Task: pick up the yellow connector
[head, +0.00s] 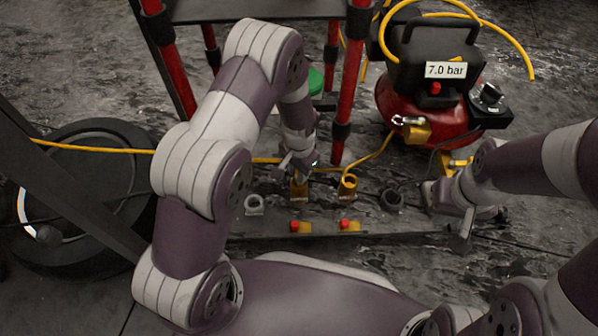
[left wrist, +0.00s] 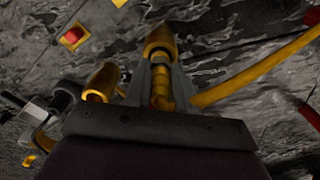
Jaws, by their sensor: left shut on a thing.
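My left gripper (head: 299,168) points down over the row of fittings at the front of the black stand. In the left wrist view its two grey fingers (left wrist: 161,85) are shut on the slim yellow connector (left wrist: 161,92). A wider yellow cylinder (left wrist: 160,38) stands just beyond the connector; I cannot tell whether they touch. In the head view a yellow fitting (head: 299,190) shows right below this gripper, and an open yellow socket (head: 348,186) stands to its right. My right gripper (head: 470,222) is low at the right, its jaw opening unclear.
A yellow hose (head: 95,148) runs from the left past my left gripper. A grey ring (head: 254,204) and a dark ring (head: 391,200) flank the yellow fittings. Two red buttons (head: 300,226) (head: 346,225) sit in front. A red compressor (head: 425,105) labelled 7.0 bar stands at back right.

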